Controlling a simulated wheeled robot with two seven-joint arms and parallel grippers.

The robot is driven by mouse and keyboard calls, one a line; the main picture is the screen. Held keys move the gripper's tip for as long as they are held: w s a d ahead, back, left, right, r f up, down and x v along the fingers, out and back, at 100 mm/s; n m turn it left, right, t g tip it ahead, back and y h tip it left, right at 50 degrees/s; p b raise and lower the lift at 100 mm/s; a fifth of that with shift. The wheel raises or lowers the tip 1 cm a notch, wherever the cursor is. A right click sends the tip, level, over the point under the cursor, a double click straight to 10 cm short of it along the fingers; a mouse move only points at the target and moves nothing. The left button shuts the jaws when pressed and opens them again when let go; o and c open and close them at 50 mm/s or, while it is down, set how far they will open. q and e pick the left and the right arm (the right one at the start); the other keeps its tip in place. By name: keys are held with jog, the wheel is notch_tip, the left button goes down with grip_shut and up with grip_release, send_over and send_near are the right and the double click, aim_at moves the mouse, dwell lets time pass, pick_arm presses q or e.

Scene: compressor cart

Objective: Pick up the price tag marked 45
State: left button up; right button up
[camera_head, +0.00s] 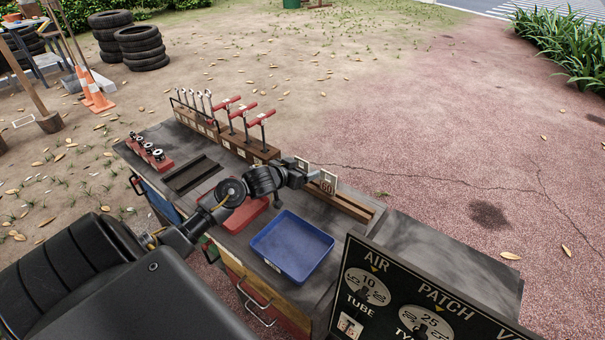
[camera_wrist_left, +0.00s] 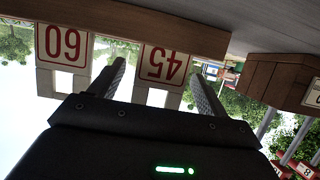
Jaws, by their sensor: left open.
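The price tag marked 45 is white with a red border and red digits (camera_wrist_left: 163,66). It shows upside down in the left wrist view, on the edge of a wooden rack (camera_wrist_left: 150,27). My left gripper (camera_wrist_left: 158,74) is open, its two fingers on either side of the 45 tag in that view. I cannot tell whether they touch it. In the head view my left gripper (camera_head: 307,173) is at the rack on the cart, and it partly hides the tags there. My right gripper is not in view.
A tag marked 60 (camera_wrist_left: 63,47) stands beside the 45 tag; it also shows in the head view (camera_head: 328,182). A blue tray (camera_head: 292,247) lies on the cart in front of the rack. Red-handled tools (camera_head: 262,118) stand to the left. A dark price board (camera_head: 400,300) is at lower right.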

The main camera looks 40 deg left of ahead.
aim_at(302, 161)
pick_arm(q)
jog(key=c, duration=1)
jog(key=shift+r, duration=0.1)
jog(key=shift+c, duration=0.2)
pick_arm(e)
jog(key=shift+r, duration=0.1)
